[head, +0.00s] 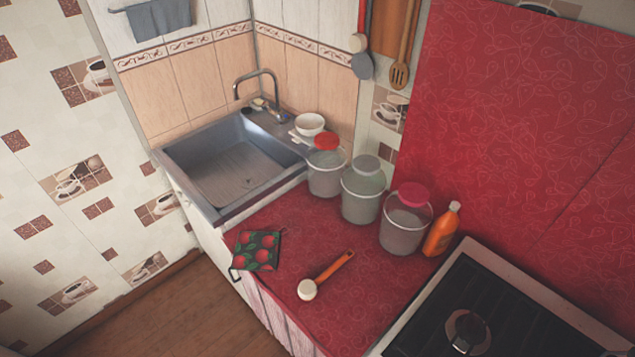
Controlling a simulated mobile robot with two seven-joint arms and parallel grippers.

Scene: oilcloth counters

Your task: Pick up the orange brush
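The orange brush (332,267) lies on the red oilcloth counter (290,320), near its front edge. It has an orange handle pointing to the upper right and a round whitish head at the lower left. Nothing touches or covers it. Neither my left nor my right gripper shows in the head view.
A dark potholder with red fruit (255,250) lies left of the brush. A stove (475,310) is at right, a metal sink (235,165) at back left. Counter around the brush is clear.

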